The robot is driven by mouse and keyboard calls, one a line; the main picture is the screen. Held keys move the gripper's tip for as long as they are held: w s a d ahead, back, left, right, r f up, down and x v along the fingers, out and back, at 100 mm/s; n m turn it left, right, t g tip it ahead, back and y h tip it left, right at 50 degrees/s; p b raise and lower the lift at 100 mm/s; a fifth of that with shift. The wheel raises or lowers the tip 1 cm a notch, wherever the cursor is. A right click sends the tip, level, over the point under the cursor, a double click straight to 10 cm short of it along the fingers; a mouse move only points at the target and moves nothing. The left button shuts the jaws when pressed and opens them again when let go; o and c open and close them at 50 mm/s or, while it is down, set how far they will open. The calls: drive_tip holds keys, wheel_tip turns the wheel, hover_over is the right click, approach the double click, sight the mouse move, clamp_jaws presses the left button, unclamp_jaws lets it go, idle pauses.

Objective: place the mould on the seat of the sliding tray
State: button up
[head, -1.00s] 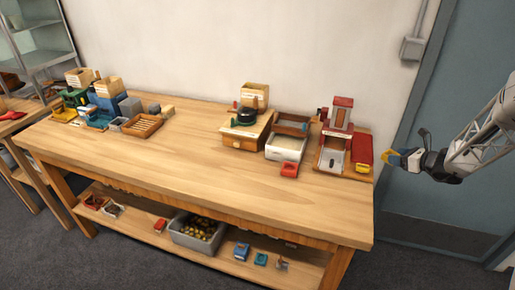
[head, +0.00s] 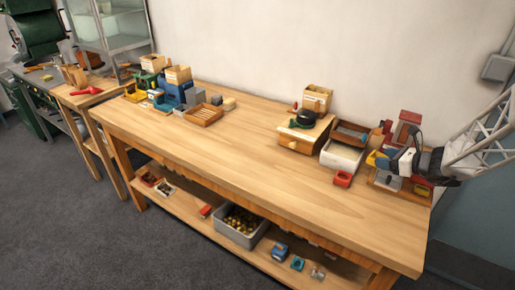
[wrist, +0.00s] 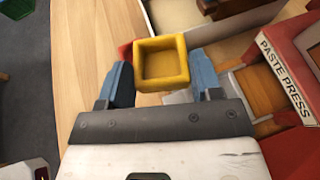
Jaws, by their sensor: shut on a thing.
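My gripper (wrist: 160,85) is shut on a yellow square mould (wrist: 180,84), an open hollow box held between its two blue fingers. In the head view the mould (head: 372,159) is at the right end of the table, raised in front of the red paste press (head: 409,121). In the wrist view the press (wrist: 290,70), labelled "PASTE PRESS", is to the right of the mould. A pale flat plate low on the press (head: 392,183) is partly covered by my gripper; I cannot tell whether it is the sliding tray's seat. The mould hides what lies under it.
A white bin (head: 341,156) and a small red block (head: 342,179) stand left of the press. A wooden box with a black round top (head: 298,137) is further left. The middle of the table (head: 240,150) is clear.

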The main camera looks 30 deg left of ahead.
drive_tip(key=s+a+f+n+g, duration=0.1)
drive_tip(key=s+a+f, duration=0.1)
drive_tip(key=s+a, duration=1.1)
drive_tip(key=s+a+f+n+g, duration=0.1)
drive_tip(key=s+a+f+g, duration=0.1)
drive_tip(key=s+a, duration=1.2)
drive_tip(key=shift+a+f+n, duration=0.15)
drive_tip(key=shift+a+n, duration=0.15)
drive_tip(key=shift+a, duration=0.65)
hover_over(256, 171)
drive_tip(key=shift+f, duration=0.75)
drive_tip(key=shift+f, duration=0.1)
drive_tip(key=shift+f, duration=1.7)
drive_tip(key=shift+f, duration=0.15)
